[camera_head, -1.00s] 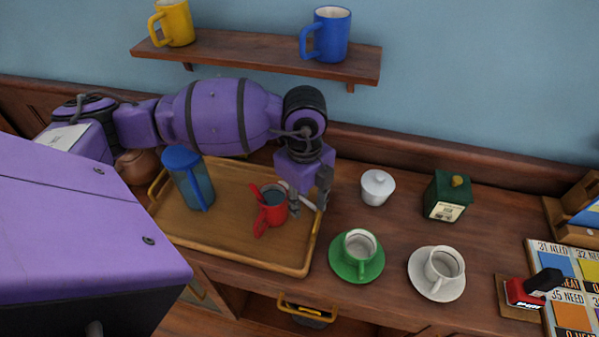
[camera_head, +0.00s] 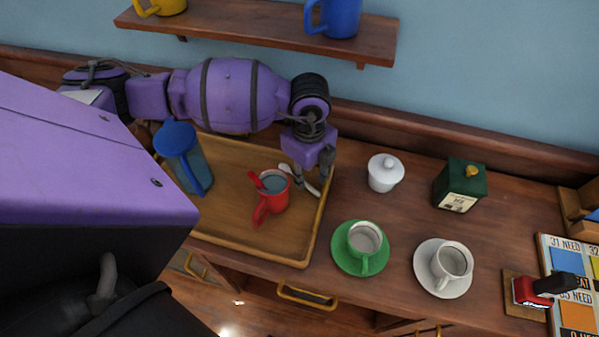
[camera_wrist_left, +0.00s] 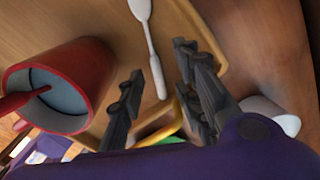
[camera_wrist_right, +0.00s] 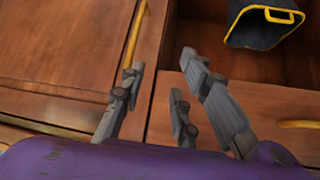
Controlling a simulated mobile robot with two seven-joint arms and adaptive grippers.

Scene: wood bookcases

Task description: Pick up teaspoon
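A pale teaspoon (camera_head: 313,190) lies on the wooden tray (camera_head: 225,247), just right of a red mug (camera_head: 272,194). In the left wrist view the teaspoon (camera_wrist_left: 150,38) has its bowl at the top and its handle pointing down between my fingers. My left gripper (camera_head: 312,174) is above the tray's right side, partly covering the teaspoon. Its fingers (camera_wrist_left: 161,64) are open, one on each side of the handle, with nothing held. A red spoon (camera_head: 255,180) stands in the mug. My right gripper (camera_wrist_right: 162,64) is open and empty, in front of wooden drawers.
A blue-lidded pitcher (camera_head: 184,160) stands on the tray's left. A shelf (camera_head: 250,36) hangs above.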

